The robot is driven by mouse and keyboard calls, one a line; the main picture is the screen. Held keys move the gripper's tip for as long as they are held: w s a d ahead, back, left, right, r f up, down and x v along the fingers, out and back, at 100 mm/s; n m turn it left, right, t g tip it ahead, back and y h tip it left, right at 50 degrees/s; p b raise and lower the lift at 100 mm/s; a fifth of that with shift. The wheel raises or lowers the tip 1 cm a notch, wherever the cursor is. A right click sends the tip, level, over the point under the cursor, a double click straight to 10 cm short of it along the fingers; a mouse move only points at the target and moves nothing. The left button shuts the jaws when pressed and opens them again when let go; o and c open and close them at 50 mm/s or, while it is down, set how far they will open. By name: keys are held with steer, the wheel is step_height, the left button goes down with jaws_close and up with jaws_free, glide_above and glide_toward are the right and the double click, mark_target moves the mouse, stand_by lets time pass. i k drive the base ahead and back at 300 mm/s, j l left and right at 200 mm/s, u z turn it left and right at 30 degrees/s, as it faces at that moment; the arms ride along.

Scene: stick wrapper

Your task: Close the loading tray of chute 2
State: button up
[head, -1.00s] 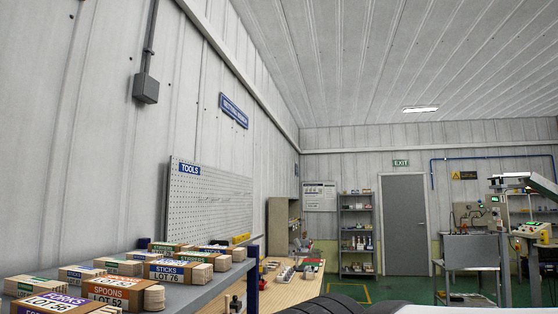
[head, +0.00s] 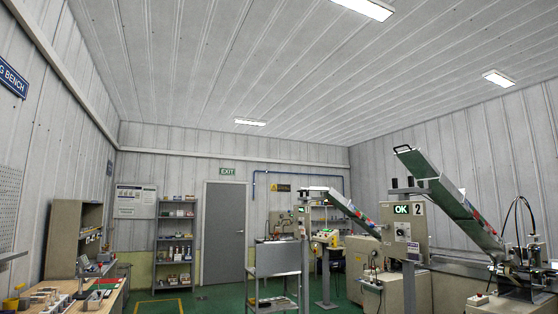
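A machine panel (head: 406,232) marked "2" stands at the right with a lit "OK" display. Beside it a long green chute (head: 455,203) with grey sides slopes from upper left down to the right. Coloured packs lie along the chute's lower part. I cannot tell which part is the loading tray or whether it is open. A second, similar chute (head: 343,205) stands farther back. My gripper is not in view.
A wooden workbench (head: 112,299) with small parts is at the lower left. A metal table (head: 277,271) stands mid-room before the grey door (head: 223,234). A shelf (head: 175,243) stands at the back wall. Green floor (head: 215,297) shows between the workbench and the table.

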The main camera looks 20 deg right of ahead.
mark_target(415, 159)
steer(key=z, duration=1.2)
steer(key=i+l+u, duration=0.1)
steer(key=i+u, duration=0.2)
steer(key=i, duration=0.95)
